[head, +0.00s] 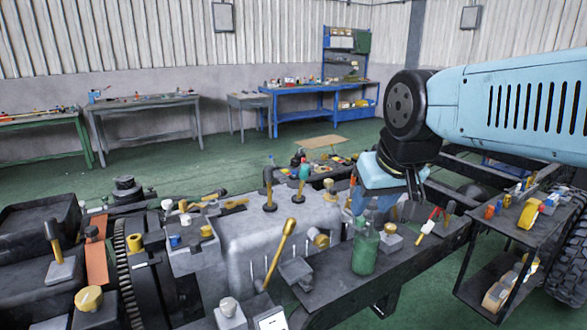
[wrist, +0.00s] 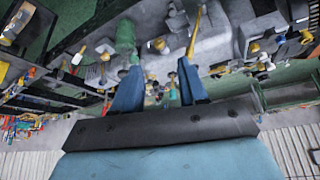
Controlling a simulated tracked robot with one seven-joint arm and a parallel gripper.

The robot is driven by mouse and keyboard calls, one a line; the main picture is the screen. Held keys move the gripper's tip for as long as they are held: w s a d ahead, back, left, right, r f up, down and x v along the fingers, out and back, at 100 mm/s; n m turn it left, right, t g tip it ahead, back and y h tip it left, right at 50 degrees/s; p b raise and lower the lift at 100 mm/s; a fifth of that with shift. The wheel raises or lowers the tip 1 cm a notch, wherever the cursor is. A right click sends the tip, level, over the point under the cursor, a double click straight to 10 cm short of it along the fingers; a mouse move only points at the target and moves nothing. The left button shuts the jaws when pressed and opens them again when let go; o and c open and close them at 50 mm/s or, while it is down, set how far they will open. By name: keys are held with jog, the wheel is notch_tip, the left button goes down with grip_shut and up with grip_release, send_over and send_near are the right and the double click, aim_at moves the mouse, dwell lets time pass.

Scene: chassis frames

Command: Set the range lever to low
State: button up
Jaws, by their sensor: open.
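Several levers stand on the grey gearbox housing (head: 262,240), and I cannot tell for sure which is the range lever. A long yellow lever (head: 281,252) rises tilted at its front; it also shows in the wrist view (wrist: 195,32). Behind it stand a dark-knobbed lever (head: 268,184) and a teal-knobbed lever (head: 303,181). My gripper (head: 373,204) is open, to the right of these levers and apart from them in the head view. Its blue fingers (wrist: 158,82) are spread in the wrist view, with nothing held. Any low marking is unreadable.
A green bottle (head: 365,252) stands on the chassis rail (head: 335,282) near my gripper. A cart with loose parts (head: 520,215) stands at the right.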

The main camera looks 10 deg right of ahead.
jog(key=shift+w, duration=0.1)
jog(key=shift+o, duration=1.4)
jog(key=shift+w, duration=0.3)
jog(key=w+f+t, duration=0.1)
jog(key=w+t, duration=0.1)
jog(key=w, duration=0.5)
jog(key=w+d+f+t, duration=0.1)
jog(key=w+f, duration=0.1)
jog(key=w, duration=0.6)
jog(key=w+d+f+t, duration=0.1)
jog(key=w+f+t, duration=0.1)
jog(key=w, duration=0.6)
jog(key=shift+w+d+t, duration=0.25)
jog(key=shift+t, duration=0.05)
jog(key=t+y, duration=0.2)
jog(key=t, duration=0.5)
send_near(302, 170)
jog(key=shift+n, duration=0.4)
jog(key=w, duration=0.4)
jog(key=w+f, duration=0.1)
jog(key=w, duration=0.8)
jog(key=shift+f, duration=0.2)
grip_shut()
